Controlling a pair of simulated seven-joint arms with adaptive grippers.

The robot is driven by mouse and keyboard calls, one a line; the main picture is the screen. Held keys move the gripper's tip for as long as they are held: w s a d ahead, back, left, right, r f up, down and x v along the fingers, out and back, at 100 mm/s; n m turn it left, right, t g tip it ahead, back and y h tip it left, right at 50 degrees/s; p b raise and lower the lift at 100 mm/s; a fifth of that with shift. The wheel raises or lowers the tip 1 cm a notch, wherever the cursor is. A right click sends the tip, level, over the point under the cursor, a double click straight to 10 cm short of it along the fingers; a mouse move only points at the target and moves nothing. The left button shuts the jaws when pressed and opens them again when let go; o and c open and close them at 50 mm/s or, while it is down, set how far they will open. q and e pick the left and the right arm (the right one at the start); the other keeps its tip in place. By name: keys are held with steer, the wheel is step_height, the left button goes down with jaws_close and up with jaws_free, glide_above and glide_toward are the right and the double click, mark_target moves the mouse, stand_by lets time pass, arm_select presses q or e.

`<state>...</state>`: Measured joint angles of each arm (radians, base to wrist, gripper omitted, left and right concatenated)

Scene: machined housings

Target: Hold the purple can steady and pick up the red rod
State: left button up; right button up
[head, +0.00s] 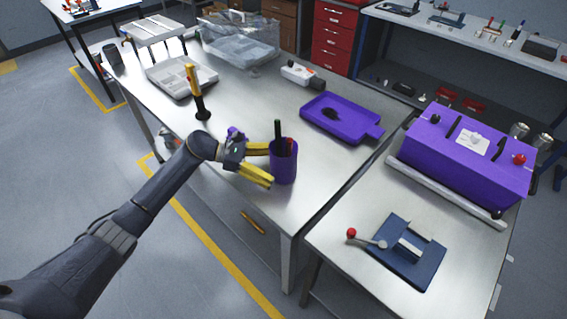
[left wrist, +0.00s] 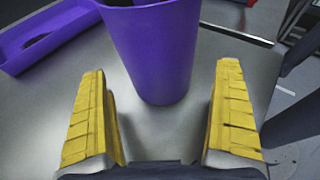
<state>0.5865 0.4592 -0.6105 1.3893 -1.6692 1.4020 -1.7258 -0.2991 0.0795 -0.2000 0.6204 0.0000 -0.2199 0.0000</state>
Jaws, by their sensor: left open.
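The purple can (head: 284,167) stands upright near the front edge of the metal table, with dark rods and a red rod (head: 289,147) sticking out of its top. My left gripper (head: 270,164) is open, its yellow fingers pointing at the can from the left. In the left wrist view, the can (left wrist: 160,50) stands just beyond and between the two open fingers (left wrist: 165,110), with a gap on both sides. The can's top is cut off there, so the rods do not show. My right gripper is not in view.
A purple tray (head: 343,119) with a dark item lies behind the can. A yellow-handled tool (head: 194,85) stands at the left. A purple housing (head: 468,157) and a blue plate with a red-knobbed lever (head: 408,252) are on the right table. Bare metal surrounds the can.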

arm_select(q)
steer(key=shift+x, duration=1.3)
steer(key=c, duration=1)
